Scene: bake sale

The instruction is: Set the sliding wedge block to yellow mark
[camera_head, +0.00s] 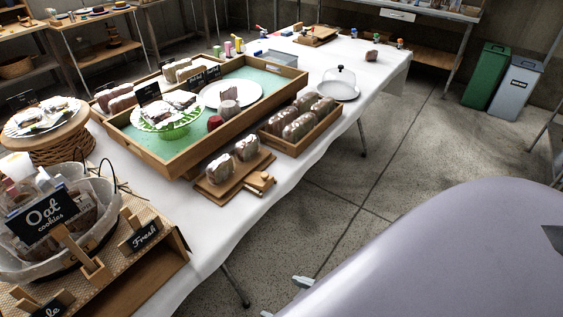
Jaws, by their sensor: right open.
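A small wooden block piece (261,181), which looks like the sliding wedge block, sits at the near right end of a wooden board (213,192) that holds two wrapped loaves. It is too small here to tell its exact setting, and I cannot make out a yellow mark. My right gripper (285,298) shows only as two pale fingertips, apart and empty, at the bottom edge over the floor. It is well below and to the right of the block, touching nothing. My left gripper is not in view.
The board lies on a white-clothed table (262,207) near its front edge. A crate of loaves (312,143), a large green-lined tray (285,73) and a glass dome (339,80) stand behind. A basket with an Oat cookies sign (44,216) is at left. Floor in front is clear.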

